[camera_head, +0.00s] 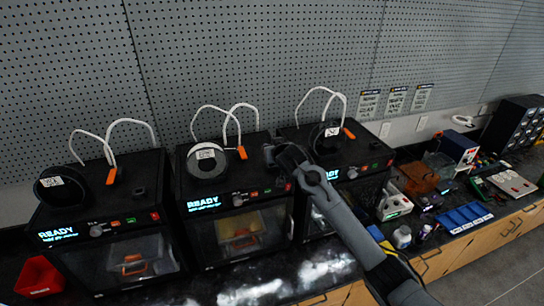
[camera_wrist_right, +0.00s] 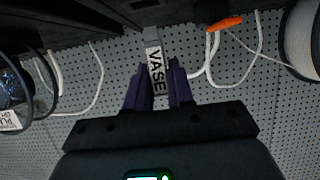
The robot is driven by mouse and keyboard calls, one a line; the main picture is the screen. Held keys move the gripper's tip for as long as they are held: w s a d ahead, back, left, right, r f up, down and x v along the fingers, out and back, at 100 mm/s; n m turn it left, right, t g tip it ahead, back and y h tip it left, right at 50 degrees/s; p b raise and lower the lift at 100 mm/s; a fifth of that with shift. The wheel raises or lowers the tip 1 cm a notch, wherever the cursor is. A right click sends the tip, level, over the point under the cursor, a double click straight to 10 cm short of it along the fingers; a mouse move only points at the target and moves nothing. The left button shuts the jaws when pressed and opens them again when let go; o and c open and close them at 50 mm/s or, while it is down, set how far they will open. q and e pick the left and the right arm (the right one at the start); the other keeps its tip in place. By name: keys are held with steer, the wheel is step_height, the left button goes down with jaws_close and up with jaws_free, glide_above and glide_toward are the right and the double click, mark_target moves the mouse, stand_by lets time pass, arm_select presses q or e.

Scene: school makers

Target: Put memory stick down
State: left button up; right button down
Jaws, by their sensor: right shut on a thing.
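The memory stick (camera_wrist_right: 155,68) is a pale stick with a label reading VASE. In the right wrist view it sits between the two dark fingers of my right gripper (camera_wrist_right: 157,90), which is shut on it. The stick's far end reaches up to a dark printer edge at the top of that view; I cannot tell whether they touch. In the head view my right gripper (camera_head: 270,153) is by the right side of the middle 3D printer (camera_head: 236,208), near the gap to the right printer (camera_head: 350,150). The stick cannot be made out there. My left gripper is not in view.
White tubes and spools rise from the printer tops. A blue tray (camera_head: 464,217), bottles and parts crowd the right counter. Pegboard closes the back.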

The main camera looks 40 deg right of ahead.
step_height(320, 180, down, 3)
steer(key=shift+f+p, duration=0.1)
steer(key=shift+p, duration=0.35)
steer(key=shift+f, duration=0.25)
steer(key=shift+f, duration=0.1)
steer(key=c, duration=1)
jaws_free()
